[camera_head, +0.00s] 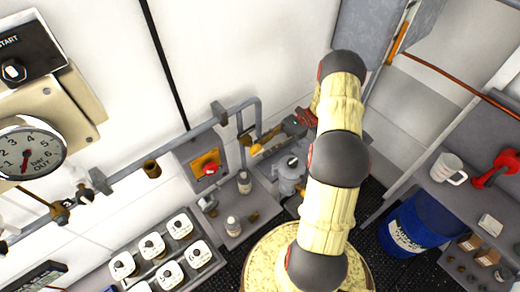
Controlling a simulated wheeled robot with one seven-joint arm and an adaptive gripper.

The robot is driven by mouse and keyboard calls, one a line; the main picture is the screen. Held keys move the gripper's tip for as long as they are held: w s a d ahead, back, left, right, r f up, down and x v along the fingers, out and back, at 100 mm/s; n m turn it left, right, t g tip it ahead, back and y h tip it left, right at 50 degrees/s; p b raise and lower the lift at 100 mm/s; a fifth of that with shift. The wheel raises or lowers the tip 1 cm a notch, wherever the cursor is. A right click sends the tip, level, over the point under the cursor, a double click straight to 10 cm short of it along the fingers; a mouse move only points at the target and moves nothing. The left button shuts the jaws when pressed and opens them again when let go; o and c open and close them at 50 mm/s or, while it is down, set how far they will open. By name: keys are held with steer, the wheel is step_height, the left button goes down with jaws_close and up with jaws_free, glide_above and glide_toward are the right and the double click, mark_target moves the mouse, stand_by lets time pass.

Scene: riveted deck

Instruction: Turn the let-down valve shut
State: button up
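My gripper (282,134) is small in the view, at the end of my arm, reaching left towards the wall pipework. A yellow handle-like part (256,148) lies at its fingertips, by a vertical pipe. I cannot tell whether the fingers touch it or how far they are apart. No label marks the let-down valve, so I cannot tell for sure which part it is. A grey pipe (190,133) runs along the wall with brass and grey fittings (61,212) at the left.
A pressure gauge (30,148) and a START switch (14,71) are at upper left. A red knob on a yellow plate (206,162), bottles (233,226) and a grey pump-like body (291,172) crowd the gripper. A blue drum (412,224) and a shelf mug (447,168) stand right.

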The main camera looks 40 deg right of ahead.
steer(key=d, duration=0.5)
steer(key=shift+w, duration=0.1)
steer(key=shift+a, duration=0.1)
stand_by(0.3)
steer(key=s+a+f+n+g+h+b, duration=0.2)
steer(key=s+a+f+n+h, duration=0.1)
steer(key=s+f+h, duration=0.35)
steer(key=s+a+r+n+t+h+b, duration=0.3)
steer(key=a+r+n+t+h+b, duration=0.1)
steer(key=a+b, duration=0.5)
steer(key=s+a+r+n+t+h+b, duration=0.3)
steer(key=a+r+n+h+b, duration=0.3)
steer(key=a+n+b, duration=0.3)
steer(key=shift+a+n+t+h+b, duration=0.3)
steer(key=shift+n+t+h+b, duration=0.3)
steer(key=shift+n+h+b, duration=0.25)
